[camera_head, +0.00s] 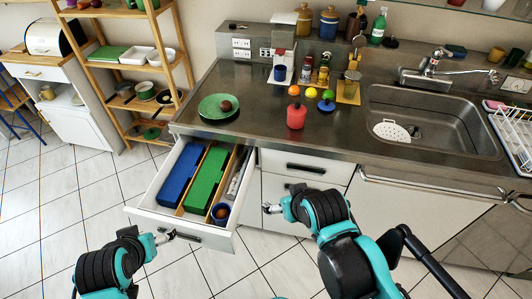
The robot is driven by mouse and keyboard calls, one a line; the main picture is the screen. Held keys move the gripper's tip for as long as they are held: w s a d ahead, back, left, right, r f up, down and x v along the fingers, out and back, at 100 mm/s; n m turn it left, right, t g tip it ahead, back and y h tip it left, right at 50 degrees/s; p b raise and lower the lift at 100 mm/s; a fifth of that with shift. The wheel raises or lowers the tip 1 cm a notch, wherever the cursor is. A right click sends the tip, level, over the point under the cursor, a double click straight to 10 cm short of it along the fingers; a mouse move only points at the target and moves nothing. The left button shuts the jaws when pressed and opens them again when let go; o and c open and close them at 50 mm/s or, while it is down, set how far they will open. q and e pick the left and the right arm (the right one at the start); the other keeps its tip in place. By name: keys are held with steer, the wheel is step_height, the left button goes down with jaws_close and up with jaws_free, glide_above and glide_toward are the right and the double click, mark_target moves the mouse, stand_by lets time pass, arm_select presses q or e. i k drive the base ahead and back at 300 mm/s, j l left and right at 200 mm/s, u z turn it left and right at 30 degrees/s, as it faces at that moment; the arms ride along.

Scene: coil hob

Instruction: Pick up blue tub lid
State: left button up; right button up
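A long blue lid (180,174), which looks like the blue tub lid, lies in the open drawer (140,207), on the left side. A long green lid (207,180) lies to its right. Whether a tub sits under the blue lid is hidden. My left gripper (168,236) is in front of the drawer, close to its front panel and handle, below the blue lid in the picture. My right gripper (268,208) is to the right of the drawer, in front of the cabinet. Neither gripper visibly holds anything, and both are too small to tell their finger opening.
Utensils (239,174) lie in the narrow right compartment. The counter above holds a green plate (218,107) and a red jar (296,116). A wooden shelf (130,90) stands left. Tiled floor left of the drawer is clear.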

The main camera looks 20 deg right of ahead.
mark_target(326, 105)
steer(key=i+l, duration=0.4)
steer(key=l, duration=0.15)
steer(key=i+l, duration=0.4)
steer(key=l+u, duration=0.05)
steer(key=l, duration=0.05)
